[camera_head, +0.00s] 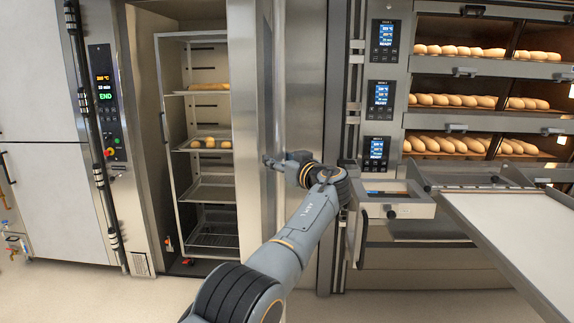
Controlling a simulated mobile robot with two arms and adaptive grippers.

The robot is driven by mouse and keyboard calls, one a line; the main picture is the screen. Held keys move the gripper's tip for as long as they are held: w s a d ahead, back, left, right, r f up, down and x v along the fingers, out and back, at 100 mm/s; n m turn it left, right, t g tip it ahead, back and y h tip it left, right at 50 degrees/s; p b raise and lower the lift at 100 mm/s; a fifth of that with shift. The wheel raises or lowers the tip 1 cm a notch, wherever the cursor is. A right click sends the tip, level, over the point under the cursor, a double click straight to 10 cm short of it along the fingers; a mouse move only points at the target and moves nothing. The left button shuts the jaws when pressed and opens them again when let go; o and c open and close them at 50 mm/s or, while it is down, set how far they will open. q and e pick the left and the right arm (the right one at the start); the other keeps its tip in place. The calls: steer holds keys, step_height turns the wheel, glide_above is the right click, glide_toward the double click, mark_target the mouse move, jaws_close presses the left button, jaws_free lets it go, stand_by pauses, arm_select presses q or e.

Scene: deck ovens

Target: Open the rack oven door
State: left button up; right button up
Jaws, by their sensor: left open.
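The rack oven door (243,130) stands ajar, seen nearly edge-on as a tall steel panel on the right of the oven opening. A wheeled rack (207,240) with several trays shows in the opening. Some trays hold bread. My left gripper (270,162) is at the door's right side, near a tall vertical bar that looks like its handle. The jaws are open; whether they touch the door or bar I cannot tell. My left arm hides the lower part of the door. My right gripper is not in view.
A control panel (105,100) reading END is left of the opening. Deck ovens with several loaves (455,100) stand at the right. A loader table (515,240) juts out at the lower right. The floor (100,295) at the lower left is clear.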

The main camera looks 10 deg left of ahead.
arm_select(q)
steer(key=v, duration=0.8)
steer(key=shift+a, duration=0.15)
